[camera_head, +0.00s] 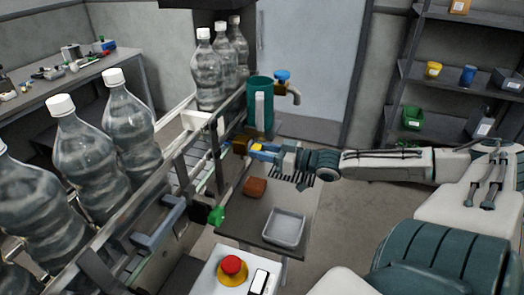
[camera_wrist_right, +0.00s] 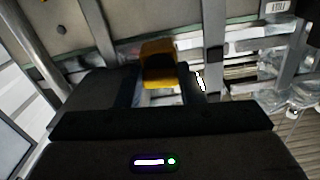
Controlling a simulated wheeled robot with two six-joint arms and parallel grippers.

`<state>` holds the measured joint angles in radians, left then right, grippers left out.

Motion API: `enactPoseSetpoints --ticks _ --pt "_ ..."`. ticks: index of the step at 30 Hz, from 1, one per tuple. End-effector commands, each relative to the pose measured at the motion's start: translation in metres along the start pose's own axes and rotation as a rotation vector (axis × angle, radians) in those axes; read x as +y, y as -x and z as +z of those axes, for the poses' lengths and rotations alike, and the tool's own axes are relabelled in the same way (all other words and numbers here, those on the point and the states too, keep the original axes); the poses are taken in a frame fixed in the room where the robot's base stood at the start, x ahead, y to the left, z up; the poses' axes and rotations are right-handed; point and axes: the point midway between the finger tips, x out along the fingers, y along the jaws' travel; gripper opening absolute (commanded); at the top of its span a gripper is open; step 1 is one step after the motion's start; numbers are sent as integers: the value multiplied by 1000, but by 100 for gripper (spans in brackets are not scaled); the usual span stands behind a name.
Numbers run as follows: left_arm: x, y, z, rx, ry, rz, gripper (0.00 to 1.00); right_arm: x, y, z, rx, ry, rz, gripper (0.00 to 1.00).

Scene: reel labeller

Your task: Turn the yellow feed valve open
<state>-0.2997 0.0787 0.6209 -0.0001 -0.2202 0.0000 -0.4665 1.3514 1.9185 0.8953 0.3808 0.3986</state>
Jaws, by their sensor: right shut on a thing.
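The yellow feed valve (camera_head: 241,147) sits on the side of the bottle conveyor, just below the teal cylinder. Its yellow handle (camera_wrist_right: 158,66) shows in the right wrist view between the two dark fingers. My right gripper (camera_head: 262,152) reaches in from the right and is shut on the yellow handle. The fingers also show in the right wrist view (camera_wrist_right: 158,88), one on each side of the handle. The gripper hides part of the valve in the head view. My left gripper is not in view.
Large clear bottles (camera_head: 90,145) stand along the conveyor. A teal cylinder (camera_head: 260,105) and a blue-topped tap (camera_head: 284,82) stand just beyond the gripper. Below it are a brown block (camera_head: 255,187), a grey tray (camera_head: 284,229), a green knob (camera_head: 217,215) and a red button (camera_head: 232,265).

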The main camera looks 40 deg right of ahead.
Motion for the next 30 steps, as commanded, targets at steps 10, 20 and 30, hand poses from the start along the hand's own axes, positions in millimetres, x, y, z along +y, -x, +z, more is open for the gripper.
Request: enactPoseSetpoints --ticks 10,20,30 --pt "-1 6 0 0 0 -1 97 0 0 0 0 129 -1 11" --pt "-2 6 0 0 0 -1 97 0 0 0 0 128 -1 56" --pt "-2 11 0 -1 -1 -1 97 0 3 -1 -2 127 -1 56"
